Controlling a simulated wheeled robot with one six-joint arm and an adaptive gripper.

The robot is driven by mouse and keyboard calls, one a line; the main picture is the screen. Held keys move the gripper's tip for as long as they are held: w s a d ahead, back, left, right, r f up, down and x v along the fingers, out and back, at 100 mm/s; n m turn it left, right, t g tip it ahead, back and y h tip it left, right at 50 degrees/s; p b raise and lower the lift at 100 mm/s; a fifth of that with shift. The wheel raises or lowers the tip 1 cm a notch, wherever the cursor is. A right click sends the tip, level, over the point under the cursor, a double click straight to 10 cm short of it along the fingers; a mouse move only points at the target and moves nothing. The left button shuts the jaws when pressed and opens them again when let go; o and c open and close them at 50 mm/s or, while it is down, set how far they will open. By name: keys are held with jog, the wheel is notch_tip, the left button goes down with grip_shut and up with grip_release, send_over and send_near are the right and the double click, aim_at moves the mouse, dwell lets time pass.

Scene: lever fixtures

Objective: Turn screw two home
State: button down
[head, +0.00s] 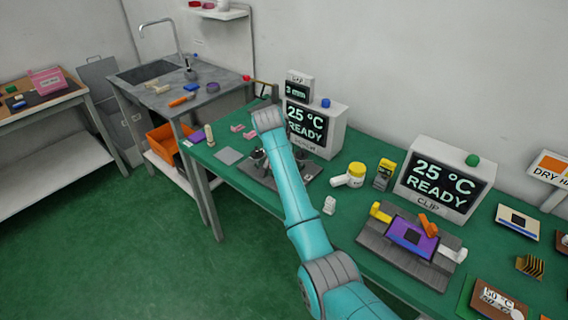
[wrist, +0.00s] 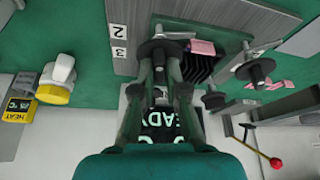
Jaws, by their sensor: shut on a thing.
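In the wrist view my gripper (wrist: 164,65) is shut on a dark round-headed screw (wrist: 163,46) at the edge of a grey fixture (wrist: 190,15). The number labels 2 (wrist: 118,34) and 3 (wrist: 120,54) stand to its left; I cannot tell for sure which number belongs to it. Another dark screw (wrist: 255,69) stands to the right, and a smaller one (wrist: 213,99) is apart from the fixture's edge. Dark fins (wrist: 200,68) and a pink piece (wrist: 203,47) lie between them. In the head view my arm hides much of the fixture (head: 262,178).
Behind the fixture stands a display (head: 312,125) reading 25 °C READY. A yellow-lidded jar (head: 356,171) and a yellow-and-black box (head: 384,173) are to the right. A clip fixture (head: 375,243) holds a purple board. In the wrist view a red-knobbed lever (wrist: 265,151) is at lower right.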

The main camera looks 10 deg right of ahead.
jog(key=m+g, duration=0.1)
jog(key=m, duration=0.1)
jog(key=m+h, duration=0.1)
jog(key=m, duration=0.2)
jog(key=shift+w+a+m+g, duration=0.1)
jog(key=shift+m+g, duration=0.2)
jog(key=shift+g, duration=0.1)
jog(key=m+g, duration=0.2)
jog(key=m, duration=0.4)
jog(key=shift+w, duration=0.1)
jog(key=shift+g, duration=0.3)
jog(key=c, duration=1.2)
grip_release()
jog(key=shift+r, duration=0.1)
jog(key=v, duration=1.1)
jog(key=shift+a+r, duration=0.25)
jog(key=shift+a, duration=0.15)
